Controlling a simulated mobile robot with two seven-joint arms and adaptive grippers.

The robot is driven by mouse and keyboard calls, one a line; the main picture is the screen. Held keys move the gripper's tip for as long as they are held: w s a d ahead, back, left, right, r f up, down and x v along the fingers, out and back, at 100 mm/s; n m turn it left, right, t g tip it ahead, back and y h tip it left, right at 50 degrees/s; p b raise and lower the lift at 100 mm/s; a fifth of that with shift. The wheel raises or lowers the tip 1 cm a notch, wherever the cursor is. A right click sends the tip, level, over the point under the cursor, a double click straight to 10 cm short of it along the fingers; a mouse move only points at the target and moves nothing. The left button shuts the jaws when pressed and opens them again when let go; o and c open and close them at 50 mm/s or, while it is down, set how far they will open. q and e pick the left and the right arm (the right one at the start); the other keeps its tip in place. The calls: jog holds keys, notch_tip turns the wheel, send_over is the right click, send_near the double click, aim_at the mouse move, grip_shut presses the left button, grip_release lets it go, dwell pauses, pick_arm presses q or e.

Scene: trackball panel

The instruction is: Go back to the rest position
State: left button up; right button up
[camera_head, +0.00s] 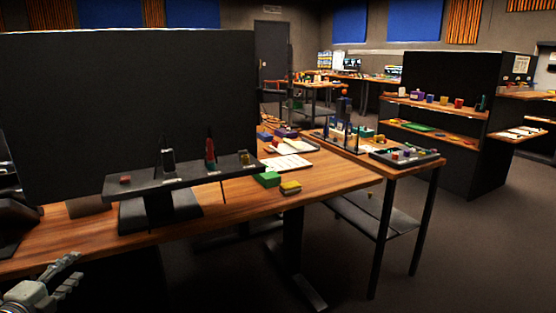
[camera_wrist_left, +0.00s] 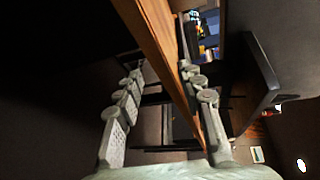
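My left gripper (camera_head: 74,270) is at the lower left corner of the head view, in front of the near edge of the wooden desk (camera_head: 330,176). In the left wrist view its two fingers (camera_wrist_left: 162,72) stand apart with nothing held between them. A wooden edge runs behind the fingers there. A dark control panel (camera_head: 138,187) stands on the desk on a black foot, beyond and to the right of the gripper. It carries a red button (camera_head: 125,179), a dark upright lever (camera_head: 168,160) and a red upright lever (camera_head: 210,155). My right gripper is out of view.
A green block (camera_head: 267,179) and a yellow block (camera_head: 290,187) lie on the desk right of the panel. A black partition (camera_head: 100,100) stands behind it. A second table with a dark tray (camera_head: 425,160) and a shelf unit (camera_head: 460,75) stand further right. Floor is open at lower right.

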pick_arm(q)
jog(key=s+d+f+n+g+y, duration=0.1)
jog(key=s+d+f+n+g, duration=0.35)
jog(key=f, duration=0.75)
jog(key=s+d+f+n+g+y, duration=0.15)
jog(key=s+f+n, duration=0.45)
jog(key=f, duration=0.6)
jog(key=s+d+f+n+g+h, duration=0.2)
jog(key=s+d+f+n+g, duration=0.3)
jog(key=s+d+f, duration=1)
jog(key=s+d+g, duration=0.2)
jog(key=s+d, duration=0.1)
jog(key=d, duration=0.1)
jog(key=shift+f+n+g, duration=0.3)
jog(key=shift+f+n, duration=0.05)
jog(key=shift+f, duration=0.05)
jog(key=shift+s+h, duration=0.1)
jog(key=shift+h, duration=0.15)
